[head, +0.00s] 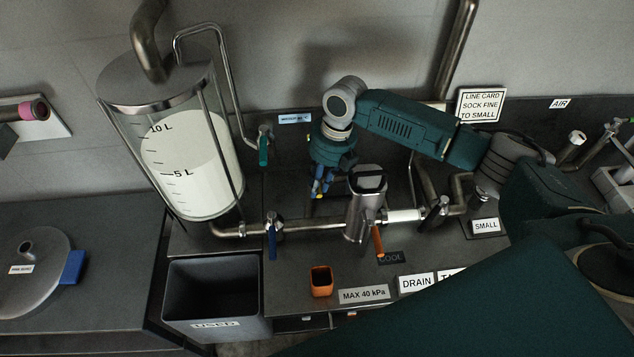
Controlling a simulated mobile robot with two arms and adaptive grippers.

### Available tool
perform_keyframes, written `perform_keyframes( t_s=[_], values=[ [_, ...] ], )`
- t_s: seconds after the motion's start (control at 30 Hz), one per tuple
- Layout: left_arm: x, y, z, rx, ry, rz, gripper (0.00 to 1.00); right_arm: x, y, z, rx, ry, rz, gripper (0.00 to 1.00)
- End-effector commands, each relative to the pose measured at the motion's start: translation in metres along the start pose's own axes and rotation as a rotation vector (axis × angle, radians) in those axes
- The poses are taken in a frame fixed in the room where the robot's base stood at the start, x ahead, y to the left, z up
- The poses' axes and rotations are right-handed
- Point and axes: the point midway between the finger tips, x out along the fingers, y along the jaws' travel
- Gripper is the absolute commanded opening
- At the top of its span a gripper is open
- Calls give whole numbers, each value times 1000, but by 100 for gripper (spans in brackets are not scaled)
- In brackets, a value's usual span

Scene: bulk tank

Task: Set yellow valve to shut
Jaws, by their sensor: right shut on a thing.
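My right gripper (321,187) points down behind the pipe run, between the tank and the steel filter housing. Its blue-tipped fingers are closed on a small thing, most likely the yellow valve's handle. The fingers and the housing hide nearly all of that thing, so I cannot tell how the handle is turned. Other valve handles show clear of the gripper: a green one (263,151), a blue one (272,241), an orange one (377,240) and a black one (436,215). My left gripper is out of view.
A clear tank (186,170) of white liquid stands left of the gripper. The steel housing (362,215) stands close at its right. In front are a grey bin (212,300) and an orange cup (320,281). A label card (481,105) stands behind my right arm.

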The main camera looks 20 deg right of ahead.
Motion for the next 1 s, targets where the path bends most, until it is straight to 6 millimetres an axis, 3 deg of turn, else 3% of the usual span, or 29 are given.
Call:
perform_keyframes(
  t_s=[0.2,0.23,0.33,0.7,0.87,1.0],
  values=[
    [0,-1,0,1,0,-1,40,-2,0,1,-5,-3,-1,0],
    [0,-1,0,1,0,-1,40,-2,0,1,-5,-3,-1,22],
    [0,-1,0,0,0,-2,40,-2,0,1,-4,-3,-1,40],
    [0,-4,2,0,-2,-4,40,-6,0,1,-2,-2,0,40],
    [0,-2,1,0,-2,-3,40,-31,0,2,-2,-6,0,40],
    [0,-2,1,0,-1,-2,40,-62,0,2,-2,-7,0,40]
  ],
)
